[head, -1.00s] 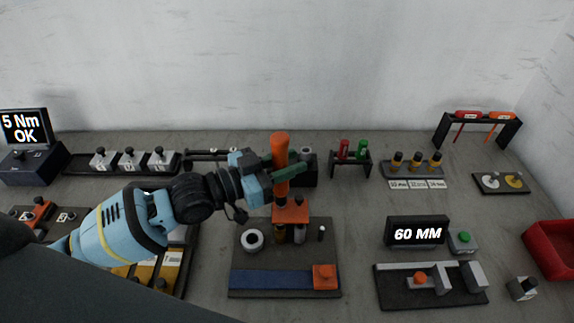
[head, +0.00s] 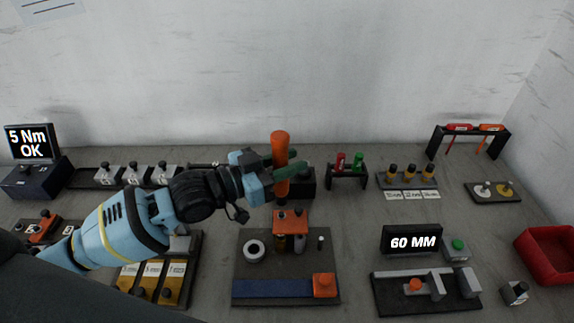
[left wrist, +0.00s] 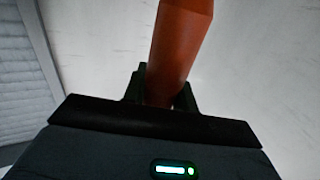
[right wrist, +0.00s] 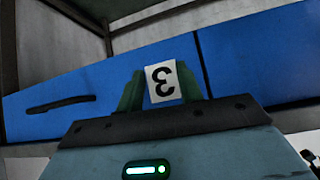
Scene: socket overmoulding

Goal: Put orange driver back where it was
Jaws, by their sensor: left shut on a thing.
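The orange driver (head: 280,152) stands roughly upright in my left gripper (head: 283,171), which is shut around its handle. In the head view it is above and behind the fixture with the orange block (head: 291,221). Its lower end is hard to make out, so I cannot tell whether it touches anything. The handle also shows between the fingers in the left wrist view (left wrist: 176,55). My right gripper (right wrist: 162,92) shows only in the right wrist view, fingers apart. A white label with a 3 appears between them, in front of a blue panel (right wrist: 60,95).
A rack (head: 470,128) at the back right carries a red-handled and an orange-handled tool. A red and green tool stand (head: 348,172) is right of the driver.

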